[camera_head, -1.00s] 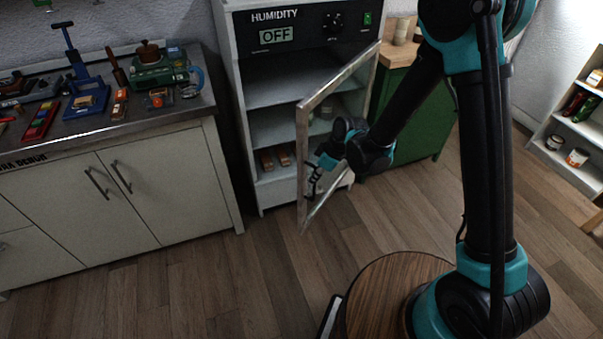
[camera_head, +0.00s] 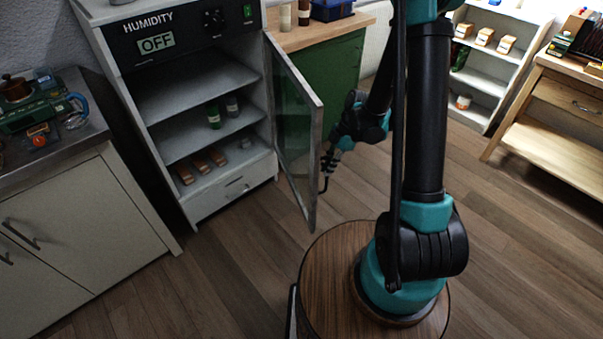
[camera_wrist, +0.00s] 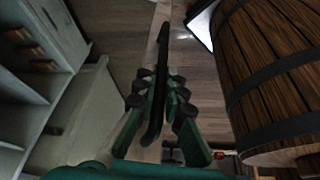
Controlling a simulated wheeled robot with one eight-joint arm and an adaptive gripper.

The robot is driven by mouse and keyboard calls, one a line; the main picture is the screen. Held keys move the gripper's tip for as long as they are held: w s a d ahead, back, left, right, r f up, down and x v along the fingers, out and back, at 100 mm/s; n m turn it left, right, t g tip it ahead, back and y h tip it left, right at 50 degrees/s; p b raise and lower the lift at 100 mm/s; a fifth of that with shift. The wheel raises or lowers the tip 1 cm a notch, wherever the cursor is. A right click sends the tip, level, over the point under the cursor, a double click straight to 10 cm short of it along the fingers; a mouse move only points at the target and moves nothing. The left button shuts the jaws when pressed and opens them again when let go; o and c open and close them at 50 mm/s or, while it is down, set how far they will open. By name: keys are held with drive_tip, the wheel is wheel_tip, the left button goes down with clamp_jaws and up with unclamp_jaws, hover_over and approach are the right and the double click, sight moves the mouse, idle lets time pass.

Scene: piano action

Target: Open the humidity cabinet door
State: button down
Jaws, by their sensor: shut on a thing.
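The humidity cabinet (camera_head: 190,75) stands at the left-centre of the head view, with an "OFF" display on its top panel. Its framed glass door (camera_head: 297,125) is swung wide open to the right, hinged on the right side. My gripper (camera_head: 326,168) is at the door's outer face near its free edge. In the wrist view my gripper's fingers (camera_wrist: 160,95) are shut around the long dark door handle (camera_wrist: 153,120). The door is seen nearly edge-on there.
Inside the cabinet, shelves hold small bottles (camera_head: 214,116) and several brown-topped blocks (camera_head: 200,164). A green cabinet (camera_head: 325,80) stands behind the door. A counter (camera_head: 70,150) is at left, and shelves (camera_head: 487,60) and a wooden bench (camera_head: 560,110) at right. The floor between is clear.

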drive_tip(key=w+d, duration=1.2)
drive_tip(key=d, duration=0.3)
drive_tip(key=shift+d, duration=0.3)
drive_tip(key=c, duration=1.6)
unclamp_jaws()
drive_tip(key=v, duration=1.2)
drive_tip(key=shift+s+a, duration=0.1)
